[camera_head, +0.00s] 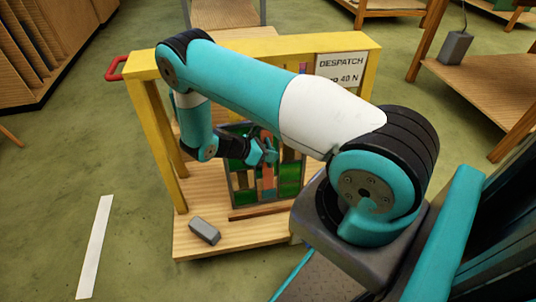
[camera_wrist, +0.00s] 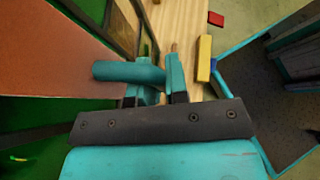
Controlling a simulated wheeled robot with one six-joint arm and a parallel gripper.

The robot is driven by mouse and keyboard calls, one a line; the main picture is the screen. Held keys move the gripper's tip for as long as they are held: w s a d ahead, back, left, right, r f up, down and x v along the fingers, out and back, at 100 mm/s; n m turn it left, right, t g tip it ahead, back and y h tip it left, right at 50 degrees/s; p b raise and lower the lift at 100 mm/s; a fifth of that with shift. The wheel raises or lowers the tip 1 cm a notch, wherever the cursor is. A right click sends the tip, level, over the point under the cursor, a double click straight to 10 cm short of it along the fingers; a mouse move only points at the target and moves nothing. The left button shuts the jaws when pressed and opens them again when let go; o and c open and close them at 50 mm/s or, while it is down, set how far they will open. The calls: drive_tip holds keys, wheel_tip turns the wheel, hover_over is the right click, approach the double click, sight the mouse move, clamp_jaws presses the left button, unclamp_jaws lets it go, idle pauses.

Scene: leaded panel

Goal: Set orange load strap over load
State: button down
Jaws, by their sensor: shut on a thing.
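A leaded panel with green panes (camera_head: 291,178) stands upright on the wooden bed of a yellow-framed stand. The orange load strap (camera_head: 268,183) shows as a salmon-orange band down the front of the panel. In the wrist view a broad orange surface (camera_wrist: 50,55), which looks like the strap, fills the left side. My gripper (camera_head: 266,153) is in front of the panel, at the top of the visible band. In the wrist view my gripper (camera_wrist: 162,82) has its fingers close together at a teal round bar (camera_wrist: 125,72) beside the orange surface. Exactly how the bar joins the strap is hidden.
The yellow frame (camera_head: 265,47) spans above the panel and bears a white despatch sign (camera_head: 341,69), partly covered by my arm. A grey block (camera_head: 205,230) lies on the bed's front left. A red handle (camera_head: 117,68) juts from the left.

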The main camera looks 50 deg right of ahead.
drive_tip(key=shift+s+d, duration=0.2)
drive_tip(key=c, duration=1.1)
unclamp_jaws()
drive_tip(key=shift+w+a+r, duration=0.25)
drive_tip(key=shift+w+a, duration=0.05)
drive_tip(key=shift+a, duration=0.05)
drive_tip(key=p+v, duration=0.1)
drive_tip(key=v, duration=1.5)
drive_tip(key=shift+a+r, duration=0.1)
drive_tip(key=shift+a, duration=0.05)
